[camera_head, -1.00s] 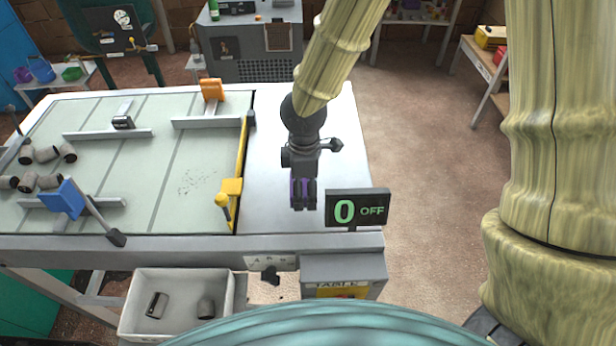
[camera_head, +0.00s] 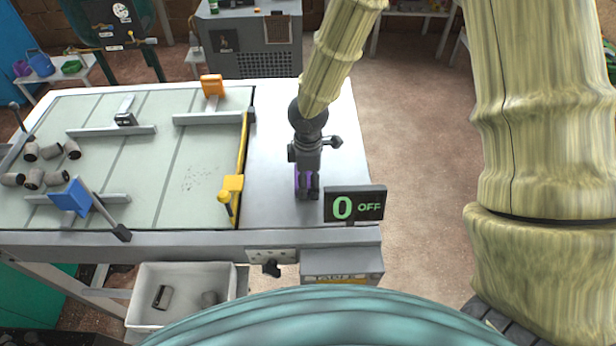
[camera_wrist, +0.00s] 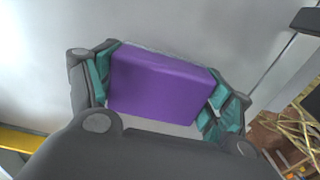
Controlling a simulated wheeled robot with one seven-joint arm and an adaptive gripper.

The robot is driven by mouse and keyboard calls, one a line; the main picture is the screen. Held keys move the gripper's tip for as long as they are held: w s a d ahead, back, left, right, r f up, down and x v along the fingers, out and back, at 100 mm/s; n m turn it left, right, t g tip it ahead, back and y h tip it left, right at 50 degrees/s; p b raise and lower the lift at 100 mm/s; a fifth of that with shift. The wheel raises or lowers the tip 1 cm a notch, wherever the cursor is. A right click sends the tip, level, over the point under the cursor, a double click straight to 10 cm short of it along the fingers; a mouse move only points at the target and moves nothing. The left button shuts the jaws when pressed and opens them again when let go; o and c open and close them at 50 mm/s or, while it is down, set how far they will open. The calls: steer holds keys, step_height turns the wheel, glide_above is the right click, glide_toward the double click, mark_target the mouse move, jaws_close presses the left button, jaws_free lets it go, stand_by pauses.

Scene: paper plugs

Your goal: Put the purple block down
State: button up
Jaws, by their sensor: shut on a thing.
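The purple block (camera_wrist: 160,88) is held between the teal-padded fingers of my gripper (camera_wrist: 155,95) in the wrist view. In the head view my gripper (camera_head: 307,192) points down over the bare pale strip of the table (camera_head: 275,190), and only a little of the purple block (camera_head: 298,178) shows behind the fingers. I cannot tell whether the block touches the table top. The fingers are shut on it.
A display reading "0 OFF" (camera_head: 354,205) stands just right of my gripper. A yellow bar with a yellow handle (camera_head: 232,184) edges the green panel on the left. Several dark plugs (camera_head: 34,178) lie at the far left. A white bin (camera_head: 180,290) is below the table.

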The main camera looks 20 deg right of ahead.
mark_target(308, 175)
steer(key=shift+f, duration=0.2)
steer(key=o, duration=1.2)
steer(key=shift+o, duration=0.2)
steer(key=shift+r, duration=0.1)
step_height(308, 175, up, 12)
steer(key=b, duration=0.1)
steer(key=shift+b, duration=0.4)
steer(key=shift+r, duration=0.1)
